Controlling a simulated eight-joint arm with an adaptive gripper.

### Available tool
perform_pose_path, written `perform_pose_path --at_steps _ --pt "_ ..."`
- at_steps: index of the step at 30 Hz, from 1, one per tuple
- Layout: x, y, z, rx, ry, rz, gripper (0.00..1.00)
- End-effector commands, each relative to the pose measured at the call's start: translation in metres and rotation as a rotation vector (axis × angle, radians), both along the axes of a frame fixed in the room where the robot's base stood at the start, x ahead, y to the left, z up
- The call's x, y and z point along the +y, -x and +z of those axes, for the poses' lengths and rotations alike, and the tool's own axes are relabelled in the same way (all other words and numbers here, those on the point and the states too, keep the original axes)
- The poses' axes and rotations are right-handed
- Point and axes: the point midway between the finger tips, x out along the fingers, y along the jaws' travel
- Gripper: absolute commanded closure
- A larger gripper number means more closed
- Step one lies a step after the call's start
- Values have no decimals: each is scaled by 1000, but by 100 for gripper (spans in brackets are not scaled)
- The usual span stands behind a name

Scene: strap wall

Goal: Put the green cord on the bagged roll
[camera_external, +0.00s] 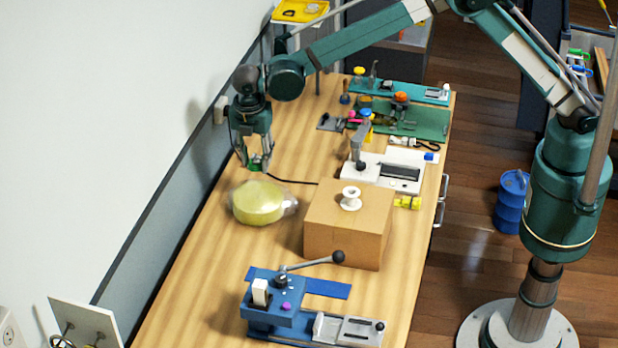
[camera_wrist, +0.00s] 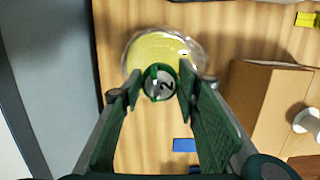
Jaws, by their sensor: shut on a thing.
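The bagged roll (camera_external: 257,203) is a yellow roll in a clear bag on the wooden table, left of the cardboard box. It also shows in the wrist view (camera_wrist: 150,48). My gripper (camera_external: 256,168) points down, just above and behind the roll in the external view. It is shut on a small round green thing (camera_external: 254,161), which I take for the green cord. In the wrist view this thing (camera_wrist: 160,82) has a grey face with a dark "2", sits between the fingertips and overlaps the roll's near edge. The gap between it and the bag is hard to judge.
A cardboard box (camera_external: 345,240) with a white spool (camera_external: 351,197) on top stands right of the roll. A blue clamp fixture (camera_external: 275,300) is at the front. A white device (camera_external: 395,172) stands behind the box. The wall is close on the left.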

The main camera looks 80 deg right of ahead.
Motion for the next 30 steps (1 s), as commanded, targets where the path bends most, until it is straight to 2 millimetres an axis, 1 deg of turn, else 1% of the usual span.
perform_pose_path --at_steps 5,12,15,18,27,30 --pt "0 0 -14 0 0 0 80" --pt "0 0 -47 0 0 0 80" --pt "0 0 -56 0 0 0 80" --pt "0 0 -61 0 0 0 80" --pt "0 0 -62 0 0 0 80" --pt "0 0 -65 0 0 0 80"
